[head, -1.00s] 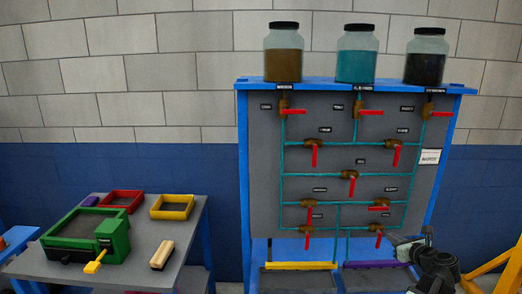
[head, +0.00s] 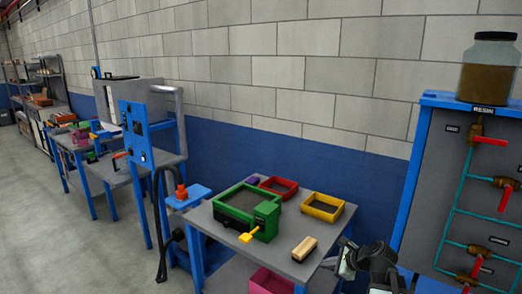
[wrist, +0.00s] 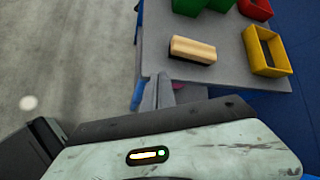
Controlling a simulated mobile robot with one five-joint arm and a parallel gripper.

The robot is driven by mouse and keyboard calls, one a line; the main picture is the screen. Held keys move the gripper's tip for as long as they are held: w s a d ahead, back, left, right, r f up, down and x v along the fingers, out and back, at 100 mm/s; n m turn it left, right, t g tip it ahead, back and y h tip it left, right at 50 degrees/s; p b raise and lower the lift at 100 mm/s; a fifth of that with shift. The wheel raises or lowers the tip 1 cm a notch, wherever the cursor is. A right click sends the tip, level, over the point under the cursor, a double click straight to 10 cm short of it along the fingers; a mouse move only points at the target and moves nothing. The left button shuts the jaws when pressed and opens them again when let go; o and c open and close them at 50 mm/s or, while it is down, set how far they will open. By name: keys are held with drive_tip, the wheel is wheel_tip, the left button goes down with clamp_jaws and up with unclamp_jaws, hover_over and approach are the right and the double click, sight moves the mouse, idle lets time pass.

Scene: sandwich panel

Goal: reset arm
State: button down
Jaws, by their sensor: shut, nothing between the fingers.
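My gripper (wrist: 164,90) shows in the wrist view as grey fingers past the pale wrist housing. It is shut and empty, near the front edge of the small grey table. In the head view part of my arm (head: 378,262) shows at the bottom, between the table and the valve panel (head: 470,190). The panel is cut off at the right edge. It carries thin teal pipes and red-handled valves, and a jar of brown contents (head: 489,68) stands on its top.
The small table (head: 228,238) holds a green box with a yellow handle (head: 240,210), a wooden block (head: 304,248), a red frame (head: 280,187) and a yellow frame (head: 322,207). A blue stand (head: 137,132) with a hose is further left. Open floor (head: 60,240) lies at left.

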drive_tip(key=s+a+f+n+g+h, duration=0.1)
drive_tip(key=s+a+f+n+g, duration=0.15)
drive_tip(key=a+n, duration=0.5)
drive_tip(key=s+a+f+n+g, duration=0.2)
drive_tip(key=s+a+n, duration=0.2)
drive_tip(key=a, duration=0.7)
drive_tip(key=s+d+f+n+g+h, duration=0.2)
drive_tip(key=s+d+n, duration=0.4)
drive_tip(key=n, duration=0.4)
drive_tip(key=shift+s+d+f+n+g+h+p, duration=0.15)
drive_tip(key=shift+s+d+n+g+h+p, duration=0.15)
drive_tip(key=shift+g+h, duration=0.6)
drive_tip(key=shift+a+t, duration=0.1)
drive_tip(key=shift+t, duration=0.15)
